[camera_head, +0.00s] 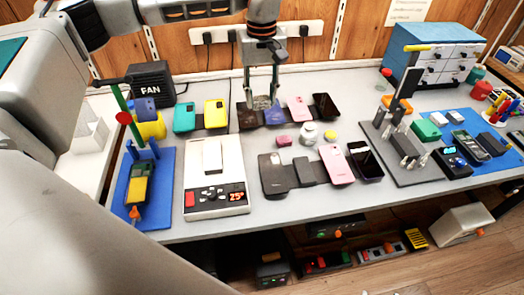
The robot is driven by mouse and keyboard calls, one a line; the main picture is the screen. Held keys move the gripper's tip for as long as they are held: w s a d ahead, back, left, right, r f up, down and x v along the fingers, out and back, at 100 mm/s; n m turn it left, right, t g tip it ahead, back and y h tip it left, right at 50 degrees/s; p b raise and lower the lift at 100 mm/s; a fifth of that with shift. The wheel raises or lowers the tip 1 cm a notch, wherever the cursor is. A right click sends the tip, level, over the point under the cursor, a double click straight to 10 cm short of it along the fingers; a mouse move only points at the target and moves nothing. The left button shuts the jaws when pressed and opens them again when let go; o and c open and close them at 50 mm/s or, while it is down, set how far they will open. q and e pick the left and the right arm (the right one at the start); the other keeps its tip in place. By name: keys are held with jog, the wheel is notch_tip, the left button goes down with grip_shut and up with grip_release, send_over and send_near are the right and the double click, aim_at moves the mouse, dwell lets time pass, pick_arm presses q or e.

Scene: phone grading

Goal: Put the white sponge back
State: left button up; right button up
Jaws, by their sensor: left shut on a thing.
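My left gripper (262,104) reaches down from the top of the head view, over the back row of phones. In front of the gripper, to the right, a small pink piece (284,141), a white round piece (308,137) and a yellow piece (330,136) stand on the grey table. My right gripper is not in view.
Phones lie behind and in front of the small pieces. A white box with buttons (216,189) and a blue mat (160,215) are on the left. A grey fixture board (385,152) and a blue drawer cabinet (432,68) are on the right. Bare table shows around the pieces.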

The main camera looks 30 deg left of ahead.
pick_arm(q)
jog(key=w+f+n+b, duration=0.1)
jog(key=f, duration=0.4)
jog(key=w+a+f+n+b, duration=0.1)
jog(key=f, duration=0.4)
jog(key=w+f+n+b, duration=0.1)
jog(key=f, duration=0.4)
jog(key=shift+w+a+f+n, duration=0.3)
jog(key=shift+f+n, duration=0.05)
jog(key=shift+n, duration=0.05)
jog(key=shift+f, duration=0.3)
notch_tip(320, 180, down, 4)
jog(key=shift+f+b, duration=0.1)
jog(key=shift+b, duration=0.4)
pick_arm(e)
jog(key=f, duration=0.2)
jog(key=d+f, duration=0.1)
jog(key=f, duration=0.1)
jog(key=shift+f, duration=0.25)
